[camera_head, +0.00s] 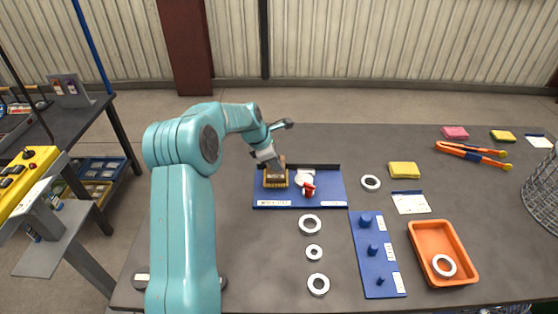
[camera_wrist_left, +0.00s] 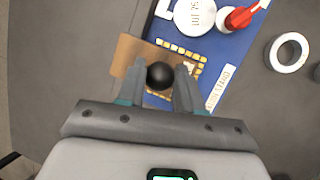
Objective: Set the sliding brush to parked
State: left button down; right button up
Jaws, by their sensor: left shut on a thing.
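The sliding brush (camera_wrist_left: 128,55) looks like a brown block with a round black knob (camera_wrist_left: 160,75). It lies at the left end of the blue board (camera_head: 325,190), by a yellow-edged patch of pale squares (camera_wrist_left: 200,62). My left gripper (camera_wrist_left: 160,78) is shut on the black knob, one finger on each side. In the head view my left gripper (camera_head: 273,166) comes down over the brush from the upper left and hides part of it. My right gripper is in neither view.
A white round piece (camera_head: 304,177) and a red-handled part (camera_head: 308,189) sit on the board just right of the brush. A dark rail (camera_head: 318,166) runs along the board's back edge. Metal rings (camera_head: 310,224) lie in front. An orange tray (camera_head: 426,268) stands at the right.

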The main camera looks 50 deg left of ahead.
pick_arm(q)
jog(key=c, duration=0.8)
grip_release()
jog(key=shift+o, duration=0.2)
jog(key=v, duration=1.6)
jog(key=shift+r+b, duration=0.2)
jog(key=shift+b, duration=0.25)
jog(key=shift+s+d+f, duration=0.1)
